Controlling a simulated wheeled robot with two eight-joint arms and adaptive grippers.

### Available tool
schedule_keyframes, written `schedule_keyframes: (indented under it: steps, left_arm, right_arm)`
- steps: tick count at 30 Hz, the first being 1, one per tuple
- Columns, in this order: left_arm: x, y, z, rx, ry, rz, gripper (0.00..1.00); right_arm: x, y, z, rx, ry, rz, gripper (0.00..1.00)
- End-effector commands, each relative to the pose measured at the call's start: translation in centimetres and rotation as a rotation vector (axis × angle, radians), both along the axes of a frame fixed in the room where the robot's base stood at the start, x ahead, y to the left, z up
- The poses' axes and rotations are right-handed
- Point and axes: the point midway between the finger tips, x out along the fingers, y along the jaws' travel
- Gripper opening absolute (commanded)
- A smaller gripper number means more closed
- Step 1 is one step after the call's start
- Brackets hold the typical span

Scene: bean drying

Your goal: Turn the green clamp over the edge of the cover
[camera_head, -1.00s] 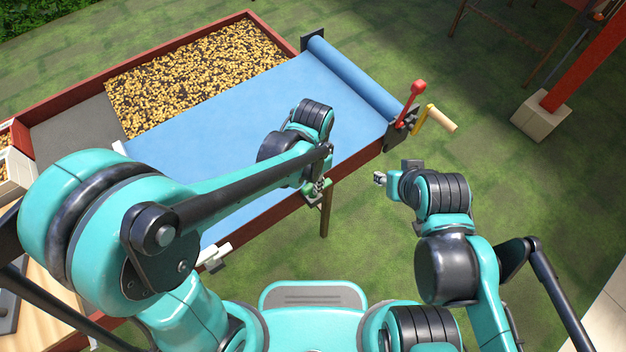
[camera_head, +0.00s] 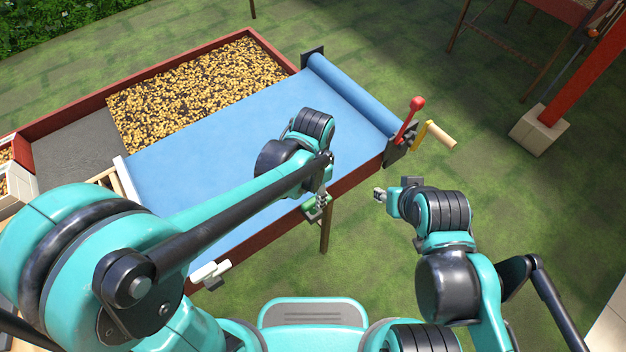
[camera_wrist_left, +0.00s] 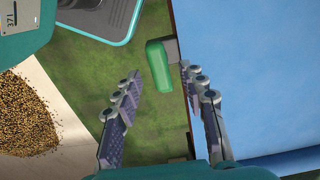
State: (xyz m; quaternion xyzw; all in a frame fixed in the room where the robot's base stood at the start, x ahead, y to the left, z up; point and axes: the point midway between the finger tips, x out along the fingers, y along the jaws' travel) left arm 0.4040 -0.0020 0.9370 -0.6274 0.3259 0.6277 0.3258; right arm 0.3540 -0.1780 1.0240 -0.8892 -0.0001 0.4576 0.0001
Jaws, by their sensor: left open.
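The green clamp (camera_head: 316,209) sits at the near red side wall of the drying bed, partly hidden by my left gripper. In the left wrist view the green clamp (camera_wrist_left: 158,66) lies outside the wall, over the grass, beside a dark grey bracket (camera_wrist_left: 171,50). The blue cover (camera_head: 225,150) lies across the bed up to that wall; it also fills the right of the wrist view (camera_wrist_left: 255,75). My left gripper (camera_head: 322,192) is open, its fingertips (camera_wrist_left: 160,78) on either side of the clamp. My right gripper (camera_head: 379,194) is off the bed, over the grass.
A white clamp (camera_head: 210,272) sits farther left on the same wall. A roller (camera_head: 355,95) with a red lever (camera_head: 411,118) and crank handle (camera_head: 440,135) stands at the bed's right end. Beans (camera_head: 195,90) lie uncovered at the back. Grass is free right of the bed.

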Motion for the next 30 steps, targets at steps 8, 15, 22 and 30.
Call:
schedule_keyframes:
  steps: [8,15,22,30]
  left_arm:
    - [-0.1,0.0,6.0,0.0,0.0,0.0,0.41]
    - [0.0,0.0,9.2,0.0,0.0,-0.001,0.41]
    - [0.0,0.0,9.8,0.0,0.0,-0.001,0.41]
    - [0.0,0.0,9.8,0.0,0.0,-0.001,0.41]
  right_arm:
    - [0.0,0.0,0.0,0.0,0.0,0.0,0.4]
    - [0.0,0.0,0.0,0.0,0.0,0.0,0.4]
    - [0.0,0.0,0.0,0.0,0.0,0.0,0.4]
    - [0.0,0.0,0.0,0.0,0.0,0.0,0.4]
